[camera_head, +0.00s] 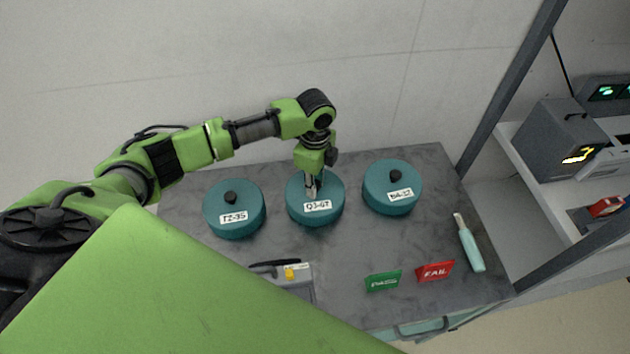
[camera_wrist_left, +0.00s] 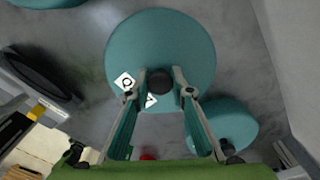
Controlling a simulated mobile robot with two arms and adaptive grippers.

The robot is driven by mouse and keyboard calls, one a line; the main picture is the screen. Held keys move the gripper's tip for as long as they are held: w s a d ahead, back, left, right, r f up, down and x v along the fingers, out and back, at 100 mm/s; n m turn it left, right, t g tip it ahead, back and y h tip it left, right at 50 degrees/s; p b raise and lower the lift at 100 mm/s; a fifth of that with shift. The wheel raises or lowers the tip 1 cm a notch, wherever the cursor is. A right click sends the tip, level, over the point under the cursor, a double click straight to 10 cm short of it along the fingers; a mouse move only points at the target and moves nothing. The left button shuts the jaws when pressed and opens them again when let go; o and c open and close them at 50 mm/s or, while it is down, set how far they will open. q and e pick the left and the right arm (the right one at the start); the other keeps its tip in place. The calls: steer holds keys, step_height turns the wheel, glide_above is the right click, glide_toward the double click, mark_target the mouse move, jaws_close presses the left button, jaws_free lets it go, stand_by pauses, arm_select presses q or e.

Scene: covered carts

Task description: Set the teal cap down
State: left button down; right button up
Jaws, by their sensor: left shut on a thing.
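The middle teal cap (camera_head: 330,211) is round with a white label that seems to read Q3-6T. My left gripper (camera_head: 312,190) comes down over its centre and is shut on its dark knob. In the left wrist view, the fingers (camera_wrist_left: 161,85) close on both sides of the black knob, with the teal cap (camera_wrist_left: 160,40) filling the upper middle. I cannot tell whether the cap touches the table or hangs slightly above it. My right gripper is not in view.
Similar teal caps stand left (camera_head: 235,218) and right (camera_head: 388,180) of it on the dark grey tabletop (camera_head: 345,250). Nearer are a grey device (camera_head: 300,288), a green card (camera_head: 383,281), a red card (camera_head: 435,271) and a pale teal tool (camera_head: 470,248). A grey post rises at the right.

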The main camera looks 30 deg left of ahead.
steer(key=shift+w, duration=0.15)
arm_select(q)
steer(key=shift+f, duration=0.15)
steer(key=c, duration=1.8)
jaws_free()
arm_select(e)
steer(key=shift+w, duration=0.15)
arm_select(q)
step_height(320, 180, up, 12)
steer(key=b, duration=0.2)
steer(key=shift+r+b, duration=0.2)
steer(key=shift+b, duration=0.15)
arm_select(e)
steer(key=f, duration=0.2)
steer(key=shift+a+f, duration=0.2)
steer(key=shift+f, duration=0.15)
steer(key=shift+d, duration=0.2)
